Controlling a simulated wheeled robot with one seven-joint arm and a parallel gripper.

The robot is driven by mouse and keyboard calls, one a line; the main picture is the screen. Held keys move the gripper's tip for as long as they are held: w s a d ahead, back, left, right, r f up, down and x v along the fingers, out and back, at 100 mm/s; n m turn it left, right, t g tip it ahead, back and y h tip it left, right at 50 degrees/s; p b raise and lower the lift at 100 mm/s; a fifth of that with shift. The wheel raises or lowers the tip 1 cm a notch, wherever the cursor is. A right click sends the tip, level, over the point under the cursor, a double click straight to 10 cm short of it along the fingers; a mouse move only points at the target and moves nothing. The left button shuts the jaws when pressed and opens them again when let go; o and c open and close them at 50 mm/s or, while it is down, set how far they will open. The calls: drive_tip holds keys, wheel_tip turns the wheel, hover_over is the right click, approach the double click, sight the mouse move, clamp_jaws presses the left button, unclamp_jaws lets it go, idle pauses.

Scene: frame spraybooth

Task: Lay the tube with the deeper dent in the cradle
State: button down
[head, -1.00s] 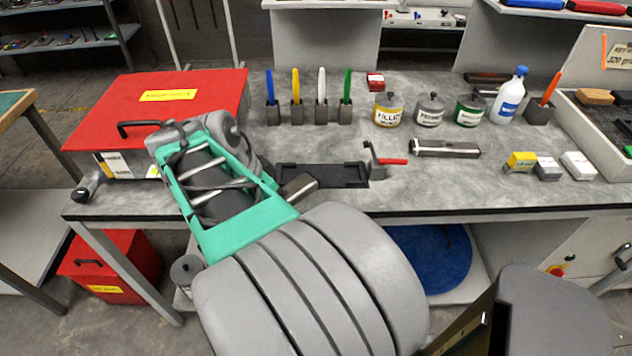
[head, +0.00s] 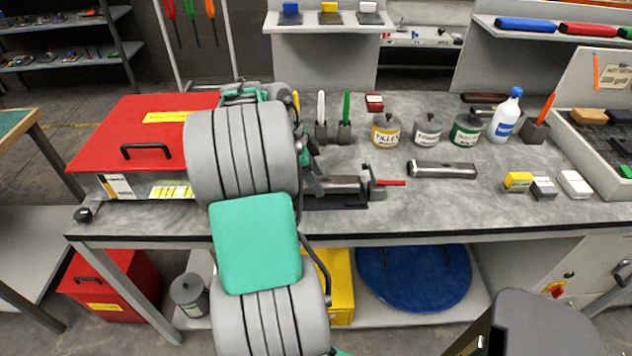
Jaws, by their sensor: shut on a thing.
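The cradle (head: 345,202) is a low black holder on the grey bench, with a clamp with a red handle (head: 389,182) at its right end. A grey metal tube (head: 343,184) lies lengthwise in or just over the cradle; I cannot tell if it rests fully. My gripper (head: 315,181) is at the tube's left part and shut on it, mostly hidden behind my arm. A second grey tube (head: 442,170) lies on the bench to the right of the clamp. I cannot make out the dents' depth on either tube.
A red box (head: 110,142) stands at the left. Marker holders (head: 344,131) and labelled cans (head: 386,131) stand behind the cradle. A white bottle (head: 507,118) and small blocks (head: 518,181) are at the right. The bench front right of the cradle is clear.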

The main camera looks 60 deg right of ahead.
drive_tip(key=shift+w+d+f, duration=0.15)
drive_tip(key=shift+d, duration=0.15)
drive_tip(key=shift+f, duration=1.75)
drive_tip(key=c, duration=0.7)
unclamp_jaws()
drive_tip(key=p+v, duration=0.1)
drive_tip(key=v, duration=1.1)
drive_tip(key=shift+a+r+p, duration=0.1)
drive_tip(key=shift+r+p, duration=0.05)
drive_tip(key=shift+p, duration=0.2)
